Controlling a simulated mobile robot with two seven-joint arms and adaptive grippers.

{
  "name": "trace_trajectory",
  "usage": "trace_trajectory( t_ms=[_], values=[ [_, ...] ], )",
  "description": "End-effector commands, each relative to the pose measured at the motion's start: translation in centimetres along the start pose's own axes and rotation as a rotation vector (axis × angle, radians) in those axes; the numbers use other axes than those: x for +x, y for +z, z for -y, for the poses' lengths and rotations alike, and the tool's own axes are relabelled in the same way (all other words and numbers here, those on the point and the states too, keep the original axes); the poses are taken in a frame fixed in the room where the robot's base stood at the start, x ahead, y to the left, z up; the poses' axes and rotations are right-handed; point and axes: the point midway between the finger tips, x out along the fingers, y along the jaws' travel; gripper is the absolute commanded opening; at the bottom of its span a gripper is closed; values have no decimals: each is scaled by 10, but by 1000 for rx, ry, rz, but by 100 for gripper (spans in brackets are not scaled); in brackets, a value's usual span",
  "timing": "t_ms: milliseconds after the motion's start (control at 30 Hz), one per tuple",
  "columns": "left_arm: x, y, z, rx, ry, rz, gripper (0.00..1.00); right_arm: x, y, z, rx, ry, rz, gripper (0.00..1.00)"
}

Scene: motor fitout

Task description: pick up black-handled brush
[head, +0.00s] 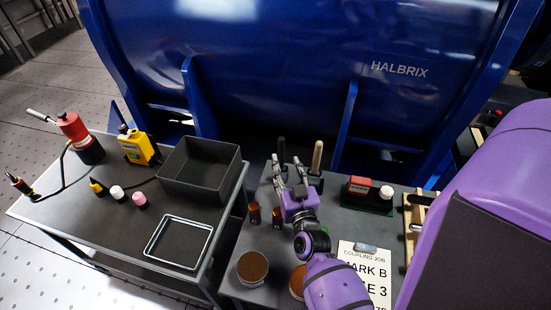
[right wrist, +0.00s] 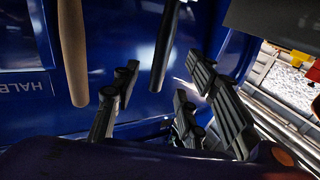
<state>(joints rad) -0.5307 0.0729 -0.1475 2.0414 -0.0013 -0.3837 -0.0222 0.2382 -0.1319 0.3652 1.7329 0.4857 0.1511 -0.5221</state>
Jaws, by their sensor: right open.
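The black-handled brush (head: 281,150) stands upright at the back of the right-hand table in the head view. Only its dark handle shows clearly; its lower end is hidden. My right gripper (head: 287,168) is open just in front of it. In the right wrist view, the black handle (right wrist: 166,42) stands in the gap between the spread fingers of the right gripper (right wrist: 162,68), near the tips, with space on both sides. How deep it sits between them I cannot tell. My left gripper is not in view.
A wooden-handled brush (head: 317,157) stands close to the right, also in the wrist view (right wrist: 74,50). Two small brown-topped bottles (head: 254,212) and round brown-topped tins (head: 252,266) are nearby. A red-and-dark block (head: 359,186) lies right. The blue machine (head: 290,70) rises behind.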

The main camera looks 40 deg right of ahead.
Motion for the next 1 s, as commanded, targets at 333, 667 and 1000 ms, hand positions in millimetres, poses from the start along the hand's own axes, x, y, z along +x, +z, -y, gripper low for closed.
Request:
trace_trajectory(
  t_ms=[333,667,1000],
  values=[
    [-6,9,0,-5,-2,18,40,47,0,2,0,-1,-3,40],
    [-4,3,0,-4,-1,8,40,70,2,2,0,0,-1,40],
    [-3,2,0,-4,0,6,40,70,2,2,0,0,-1,11]
  ],
)
